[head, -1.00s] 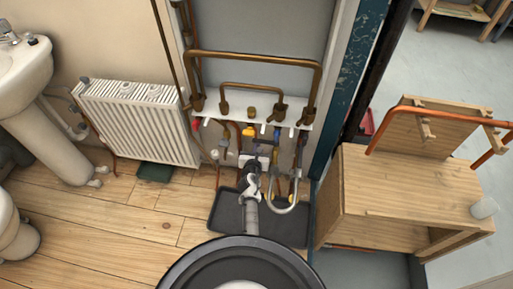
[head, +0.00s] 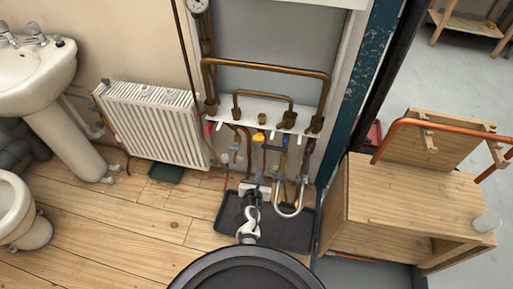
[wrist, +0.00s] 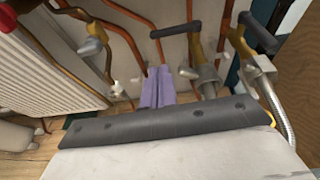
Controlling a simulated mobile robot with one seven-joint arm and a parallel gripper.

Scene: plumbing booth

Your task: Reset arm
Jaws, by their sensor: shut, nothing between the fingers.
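My gripper (head: 258,179) is in front of the pipework, above the dark tray (head: 284,237) on the floor. In the wrist view its two purple fingers (wrist: 156,88) are pressed together with nothing between them. My arm runs down from the gripper toward my round body at the bottom of the head view. The fingers point at the copper pipes and valves below the white manifold shelf (head: 266,113). Whether the fingertips touch any pipe cannot be told.
A white radiator (head: 155,125) is left of the pipes, with a basin (head: 30,72) and toilet (head: 15,212) farther left. A wooden bench (head: 400,200) with a copper pipe (head: 440,128) stands right. A braided hose (wrist: 280,118) hangs close right of the gripper. Floorboards at left are clear.

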